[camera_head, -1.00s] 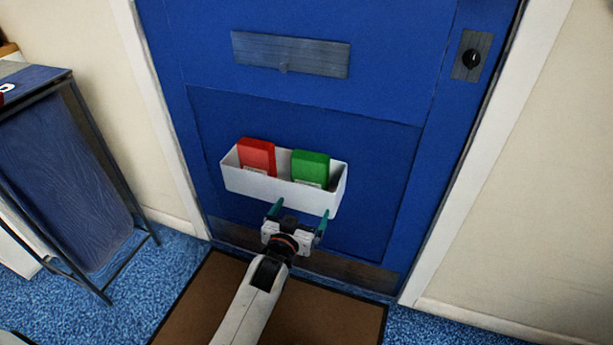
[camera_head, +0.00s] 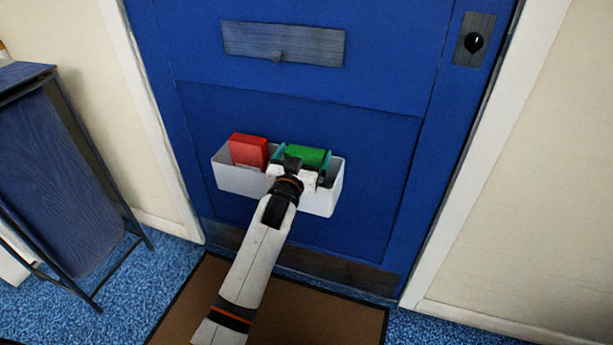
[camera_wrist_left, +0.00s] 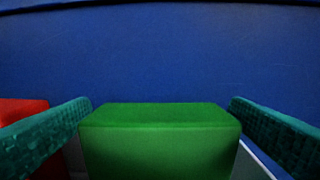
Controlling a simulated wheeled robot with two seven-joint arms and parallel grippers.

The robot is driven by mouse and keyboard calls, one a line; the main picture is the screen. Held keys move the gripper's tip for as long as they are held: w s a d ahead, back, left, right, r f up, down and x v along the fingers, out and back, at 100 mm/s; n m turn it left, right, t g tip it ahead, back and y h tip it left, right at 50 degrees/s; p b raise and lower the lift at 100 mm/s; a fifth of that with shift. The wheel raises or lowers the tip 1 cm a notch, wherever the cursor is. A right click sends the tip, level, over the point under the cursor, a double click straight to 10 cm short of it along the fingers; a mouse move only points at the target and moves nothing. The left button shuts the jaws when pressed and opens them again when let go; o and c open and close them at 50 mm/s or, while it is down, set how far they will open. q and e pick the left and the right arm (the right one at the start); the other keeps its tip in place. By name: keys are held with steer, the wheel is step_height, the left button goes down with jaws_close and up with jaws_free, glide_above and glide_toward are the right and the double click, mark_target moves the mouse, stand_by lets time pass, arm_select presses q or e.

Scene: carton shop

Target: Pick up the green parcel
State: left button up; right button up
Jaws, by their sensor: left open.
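The green parcel (camera_head: 306,155) stands in the right part of a white bin (camera_head: 237,181) on the blue door. My left gripper (camera_head: 303,161) is at the parcel, with its teal fingers open on either side of it. In the left wrist view the green parcel (camera_wrist_left: 160,140) lies between the two fingers, with a narrow gap at the right finger; the left finger's edge comes very near it. My gripper hides the parcel's lower front in the head view. My right gripper is not in view.
A red parcel (camera_head: 249,150) stands in the same bin to the left, and shows beside the left finger in the wrist view (camera_wrist_left: 20,110). A blue door (camera_head: 380,130) is behind the bin. A dark-framed blue stand (camera_head: 60,170) is at the left. A brown mat (camera_head: 300,315) lies below.

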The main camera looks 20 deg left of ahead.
arm_select(q)
steer(key=shift+w, duration=1.05)
steer(key=shift+c, duration=0.3)
steer(key=shift+s, duration=0.1)
steer(key=c, duration=1)
